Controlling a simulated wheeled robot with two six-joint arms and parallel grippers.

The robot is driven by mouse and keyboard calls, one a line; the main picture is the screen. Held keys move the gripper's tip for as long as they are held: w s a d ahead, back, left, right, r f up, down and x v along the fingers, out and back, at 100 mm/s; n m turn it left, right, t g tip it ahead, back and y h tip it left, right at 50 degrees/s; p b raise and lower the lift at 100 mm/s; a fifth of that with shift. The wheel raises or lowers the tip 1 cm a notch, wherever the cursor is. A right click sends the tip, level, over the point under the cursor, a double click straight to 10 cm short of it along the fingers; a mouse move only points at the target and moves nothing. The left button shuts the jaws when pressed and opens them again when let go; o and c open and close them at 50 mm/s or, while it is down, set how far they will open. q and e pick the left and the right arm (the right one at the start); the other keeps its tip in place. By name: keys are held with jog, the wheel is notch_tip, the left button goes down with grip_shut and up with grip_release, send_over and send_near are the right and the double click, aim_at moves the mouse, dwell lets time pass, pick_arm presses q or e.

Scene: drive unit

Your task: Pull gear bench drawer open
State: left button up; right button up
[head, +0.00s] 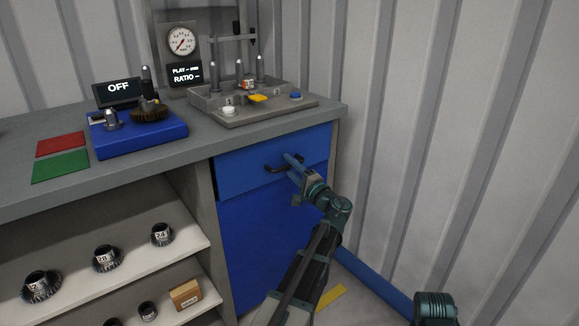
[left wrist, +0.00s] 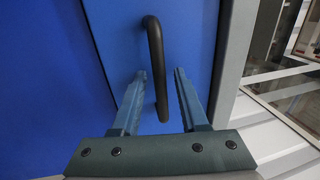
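The blue gear bench drawer (head: 240,172) is at the right end of the bench, under the worktop, and its front looks shut. Its dark bar handle (head: 272,169) shows in the head view, partly covered by my left gripper (head: 292,161). In the left wrist view, the handle (left wrist: 156,65) passes between the two fingers of my left gripper (left wrist: 160,76). The fingers are apart, with a gap visible on each side of the bar. My right gripper is not in view.
A blue unit (head: 140,134) and a grey tray (head: 262,112) with small parts stand on the worktop (head: 210,140). Several gears sit on the open shelf (head: 195,238) left of the drawer. A corrugated wall (head: 430,130) is close on the right.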

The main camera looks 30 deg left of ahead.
pick_arm(q)
grip_shut()
dwell(1.2)
